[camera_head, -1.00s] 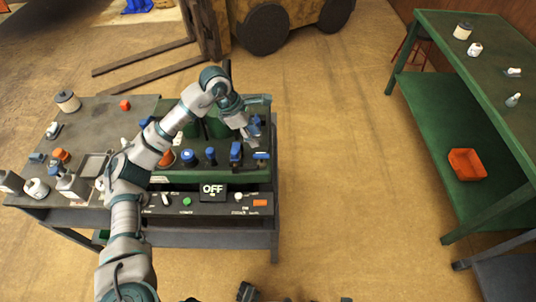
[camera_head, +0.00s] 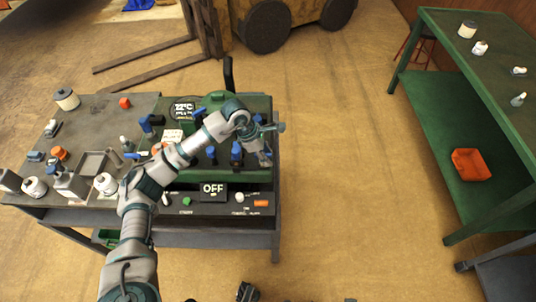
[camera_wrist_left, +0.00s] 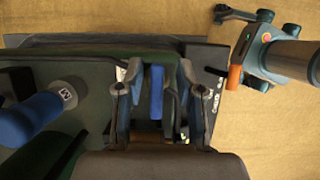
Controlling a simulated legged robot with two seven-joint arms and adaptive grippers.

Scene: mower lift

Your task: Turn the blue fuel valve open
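A blue lever (camera_wrist_left: 157,90), apparently the fuel valve handle, stands between the fingers of my left gripper (camera_wrist_left: 155,95) in the left wrist view. The fingers are apart, one on each side of it, and I see no clear grip. In the head view my left gripper (camera_head: 264,158) is low over the right end of the mower panel and largely hides that handle. A taller blue-topped fitting (camera_head: 237,153) stands just left of it.
An OFF display (camera_head: 213,189) and an orange switch (camera_head: 261,203) are on the bench front. A blue knob (camera_wrist_left: 32,120) is close by on the left in the wrist view. Loose parts cover the bench's left side. A green shelf table (camera_head: 480,100) stands right, with clear floor between.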

